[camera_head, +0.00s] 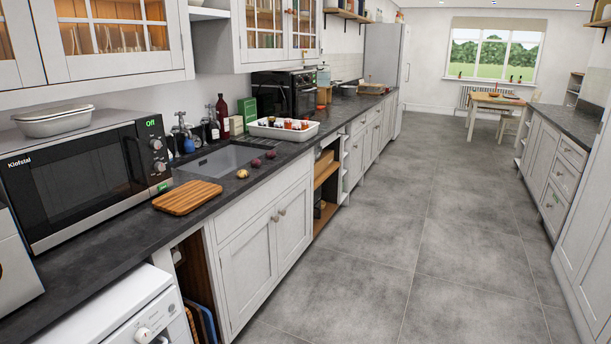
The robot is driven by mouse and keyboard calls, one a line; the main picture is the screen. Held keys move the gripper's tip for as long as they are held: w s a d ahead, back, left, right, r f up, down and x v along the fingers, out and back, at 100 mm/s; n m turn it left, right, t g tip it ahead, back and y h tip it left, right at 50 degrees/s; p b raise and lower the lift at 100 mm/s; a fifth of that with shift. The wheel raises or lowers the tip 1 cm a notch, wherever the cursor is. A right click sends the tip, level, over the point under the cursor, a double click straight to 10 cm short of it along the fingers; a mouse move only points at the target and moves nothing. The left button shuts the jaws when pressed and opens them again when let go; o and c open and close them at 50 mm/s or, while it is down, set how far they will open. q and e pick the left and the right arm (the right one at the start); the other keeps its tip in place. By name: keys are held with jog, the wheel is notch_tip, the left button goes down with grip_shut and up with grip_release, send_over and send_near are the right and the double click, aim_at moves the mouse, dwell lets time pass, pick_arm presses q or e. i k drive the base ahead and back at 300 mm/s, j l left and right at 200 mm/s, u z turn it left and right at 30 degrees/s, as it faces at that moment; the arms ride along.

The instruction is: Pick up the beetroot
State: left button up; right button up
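Two small round dark purple-red items lie on the dark counter to the right of the sink. One (256,163) is nearer and the other (271,154) is a little farther back. Either looks like a beetroot, but they are too small to tell apart for certain. A yellowish-brown round vegetable (242,173) lies just in front of them, near the counter's front edge. Neither of my grippers shows in the head view.
A wooden board (187,197) lies on the counter (95,232) beside a microwave (80,175). A sink (222,160) is set behind the vegetables. A white tray (284,131) with small items stands beyond them. The grey floor (380,230) is clear.

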aim_at(255, 162)
jog(key=i+l+z, duration=0.25)
jog(key=i, duration=0.75)
jog(key=i+l+z, duration=0.1)
jog(key=i+z, duration=0.2)
jog(key=i, duration=0.65)
